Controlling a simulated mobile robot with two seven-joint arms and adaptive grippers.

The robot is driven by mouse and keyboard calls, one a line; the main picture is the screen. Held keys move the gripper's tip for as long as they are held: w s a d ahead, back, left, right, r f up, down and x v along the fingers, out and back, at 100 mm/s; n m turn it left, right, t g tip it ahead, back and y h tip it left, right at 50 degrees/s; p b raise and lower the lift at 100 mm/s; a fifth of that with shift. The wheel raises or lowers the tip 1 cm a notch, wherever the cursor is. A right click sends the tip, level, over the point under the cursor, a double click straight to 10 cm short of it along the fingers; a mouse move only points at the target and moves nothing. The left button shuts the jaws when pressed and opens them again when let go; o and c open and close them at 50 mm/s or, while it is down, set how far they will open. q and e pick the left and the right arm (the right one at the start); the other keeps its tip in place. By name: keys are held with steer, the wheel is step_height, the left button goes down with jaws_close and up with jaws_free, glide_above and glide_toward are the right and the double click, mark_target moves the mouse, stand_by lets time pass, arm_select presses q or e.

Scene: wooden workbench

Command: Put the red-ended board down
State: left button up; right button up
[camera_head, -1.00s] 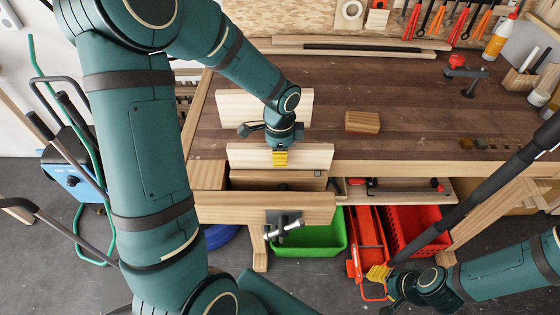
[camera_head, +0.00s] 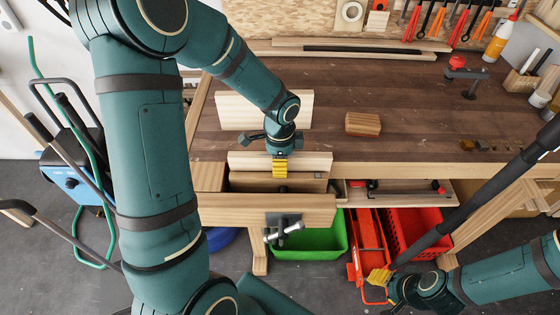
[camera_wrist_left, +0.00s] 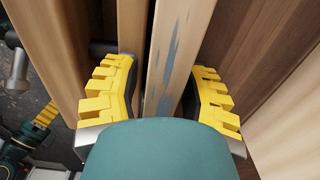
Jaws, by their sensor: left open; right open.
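A pale board (camera_head: 310,161) stands on edge by the vise at the bench front. In the left wrist view a pale board with grey-blue smudges (camera_wrist_left: 172,50) runs between the yellow fingers of my left gripper (camera_wrist_left: 165,100), which is open with gaps at both sides. In the head view my left gripper (camera_head: 280,167) is over the board by the vise and hides part of it. A second pale board (camera_head: 240,111) stands on the bench behind my left wrist. No red end shows on either board. My right gripper (camera_head: 379,277) is open and empty, low at the right.
The wooden vise jaw (camera_head: 225,210) with its metal handle (camera_head: 284,232) is at the bench front. A brown wood block (camera_head: 363,124) lies on the bench, with clear benchtop around it. Green (camera_head: 320,240) and red (camera_head: 415,235) crates are below.

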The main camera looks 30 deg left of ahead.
arm_select(q)
step_height(320, 180, up, 12)
steer(key=p, duration=0.3)
steer(key=shift+r, duration=0.1)
steer(key=shift+s+d, duration=0.1)
stand_by(0.5)
